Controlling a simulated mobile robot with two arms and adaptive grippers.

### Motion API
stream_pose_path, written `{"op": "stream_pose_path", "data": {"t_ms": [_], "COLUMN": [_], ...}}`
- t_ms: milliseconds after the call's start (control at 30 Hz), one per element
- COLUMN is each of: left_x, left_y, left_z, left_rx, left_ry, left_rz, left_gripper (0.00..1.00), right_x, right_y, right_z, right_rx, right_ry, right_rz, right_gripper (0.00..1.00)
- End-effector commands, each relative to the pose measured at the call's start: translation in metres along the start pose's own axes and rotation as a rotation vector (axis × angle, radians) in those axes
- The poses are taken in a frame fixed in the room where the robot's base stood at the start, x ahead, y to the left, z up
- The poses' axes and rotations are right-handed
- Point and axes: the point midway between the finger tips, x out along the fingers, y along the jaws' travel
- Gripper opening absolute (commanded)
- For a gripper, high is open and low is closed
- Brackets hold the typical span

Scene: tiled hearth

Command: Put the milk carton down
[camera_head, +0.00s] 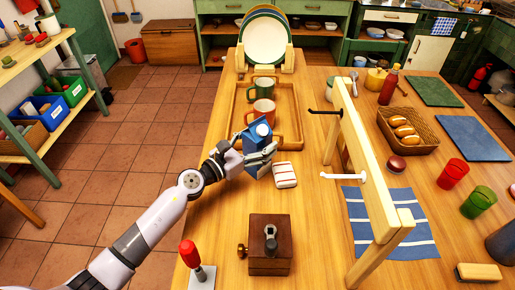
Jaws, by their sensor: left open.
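The milk carton (258,131) is blue with a light cap on top. It stands at the near end of the wooden tray (238,103), close to an orange mug. My left gripper (266,158) is right at the carton's near side, with its fingers open and overlapping the carton's lower part in the picture. My right gripper is not in view.
An orange mug (261,112) and a green mug (263,88) stand in the tray. A white block-like item (285,175) lies just right of my gripper. A wooden rack (362,160) with pegs rises further right. A grinder-like wooden box (269,257) stands nearer.

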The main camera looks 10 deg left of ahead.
Motion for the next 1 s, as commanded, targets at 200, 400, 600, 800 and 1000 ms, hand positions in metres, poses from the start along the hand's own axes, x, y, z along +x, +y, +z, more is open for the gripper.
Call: {"op": "stream_pose_path", "data": {"t_ms": [200, 400, 600, 800, 1000], "left_x": [-0.0005, -0.0007, -0.0008, -0.0008, -0.0008], "left_y": [-0.0001, -0.0001, 0.0, 0.0, 0.0], "left_z": [-0.0006, -0.0006, -0.0007, -0.0007, -0.0007], "left_rx": [0.0, 0.0, 0.0, 0.0, 0.0], "left_ry": [0.001, 0.001, 0.001, 0.001, 0.001], "left_rz": [0.0, 0.0, 0.0, 0.0, 0.0], "left_gripper": [0.7, 0.57, 0.44, 0.3, 0.17], "right_x": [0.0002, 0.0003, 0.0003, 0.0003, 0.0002], "right_y": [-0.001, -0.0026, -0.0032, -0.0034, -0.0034], "right_z": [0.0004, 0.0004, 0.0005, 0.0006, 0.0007], "right_rx": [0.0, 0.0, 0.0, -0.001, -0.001], "right_ry": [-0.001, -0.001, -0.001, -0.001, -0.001], "right_rz": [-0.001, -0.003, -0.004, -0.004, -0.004], "right_gripper": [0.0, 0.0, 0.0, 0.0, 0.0]}}
